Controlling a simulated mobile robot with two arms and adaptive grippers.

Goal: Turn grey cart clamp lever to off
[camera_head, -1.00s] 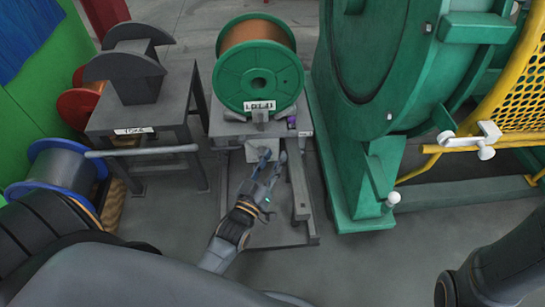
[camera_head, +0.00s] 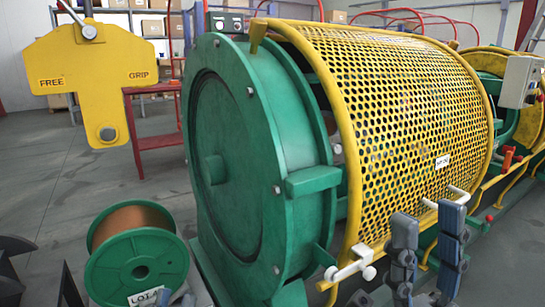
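The big green strander housing (camera_head: 250,160) and yellow mesh guard (camera_head: 400,110) fill the middle and right. A yellow FREE/GRIP plate (camera_head: 85,75) hangs at the upper left. A white handle (camera_head: 350,268) juts out at the guard's lower front. Open grey floor (camera_head: 60,195) lies left of the housing.

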